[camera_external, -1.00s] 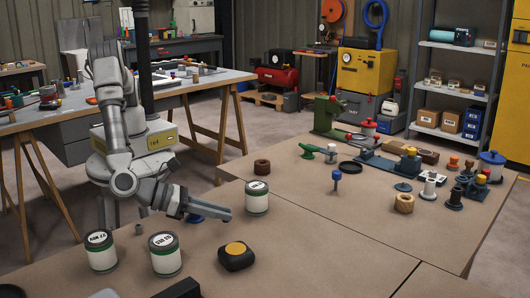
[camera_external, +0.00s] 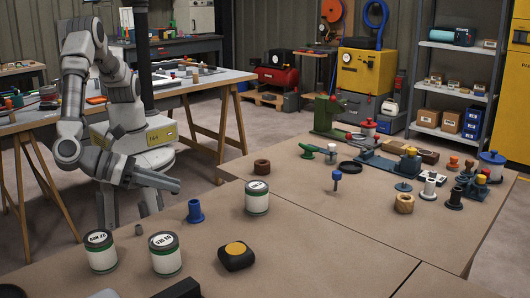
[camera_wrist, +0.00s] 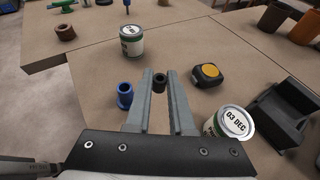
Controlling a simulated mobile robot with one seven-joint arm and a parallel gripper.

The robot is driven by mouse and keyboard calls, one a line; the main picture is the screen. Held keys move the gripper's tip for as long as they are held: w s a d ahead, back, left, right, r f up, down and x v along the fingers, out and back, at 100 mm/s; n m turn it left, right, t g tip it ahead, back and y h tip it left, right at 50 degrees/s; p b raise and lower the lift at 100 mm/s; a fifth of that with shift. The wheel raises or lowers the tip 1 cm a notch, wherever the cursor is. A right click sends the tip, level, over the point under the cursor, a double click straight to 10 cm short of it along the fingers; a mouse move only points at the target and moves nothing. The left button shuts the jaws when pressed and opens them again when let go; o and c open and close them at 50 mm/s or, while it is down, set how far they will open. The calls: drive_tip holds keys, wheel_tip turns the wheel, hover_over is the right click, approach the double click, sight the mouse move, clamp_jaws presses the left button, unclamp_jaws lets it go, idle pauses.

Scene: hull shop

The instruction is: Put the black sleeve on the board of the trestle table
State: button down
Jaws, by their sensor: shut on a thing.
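The black sleeve (camera_wrist: 159,87) shows at the tips of my gripper (camera_wrist: 160,78) in the wrist view, pinched between the two fingers. In the external view my gripper (camera_external: 178,186) is above the near workbench, and I cannot make out the sleeve there. The trestle table (camera_external: 208,77) stands behind my arm at the back left of the external view, with a grey board and wooden legs. It is out of the wrist view.
A blue flanged bushing (camera_external: 195,213), several white cans (camera_external: 257,198) and a black box with a yellow disc (camera_external: 236,258) stand on the near bench. A small grey ring (camera_external: 140,230) stands near one can. Tools and small items lie on the trestle board.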

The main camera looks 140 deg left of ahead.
drive_tip(key=w+a+n+g+y+b, duration=0.25)
drive_tip(key=a+b, duration=0.25)
drive_tip(key=a, duration=2.6)
drive_tip(key=s+a+n+g+b, duration=0.2)
drive_tip(key=s+a, duration=0.5)
drive_tip(key=a, duration=0.5)
drive_tip(key=s+a+n+g+b, duration=0.2)
drive_tip(key=s+a, duration=0.5)
drive_tip(key=a, duration=0.5)
drive_tip(key=s+a+f+b, duration=0.1)
drive_tip(key=a+f, duration=0.1)
drive_tip(key=a, duration=0.1)
drive_tip(key=s+a+f+b, duration=0.1)
drive_tip(key=a+f, duration=0.1)
drive_tip(key=a, duration=0.2)
drive_tip(key=s+a+f+b, duration=0.1)
drive_tip(key=a+f, duration=0.1)
drive_tip(key=a, duration=0.1)
drive_tip(key=shift+s+a+f+b, duration=0.3)
drive_tip(key=shift+s+b, duration=0.1)
drive_tip(key=shift+s+a+f, duration=0.1)
drive_tip(key=shift+a+f, duration=0.15)
drive_tip(key=shift+a, duration=0.1)
drive_tip(key=shift+f+b, duration=0.9)
drive_tip(key=shift+f, duration=0.9)
drive_tip(key=shift+f, duration=0.1)
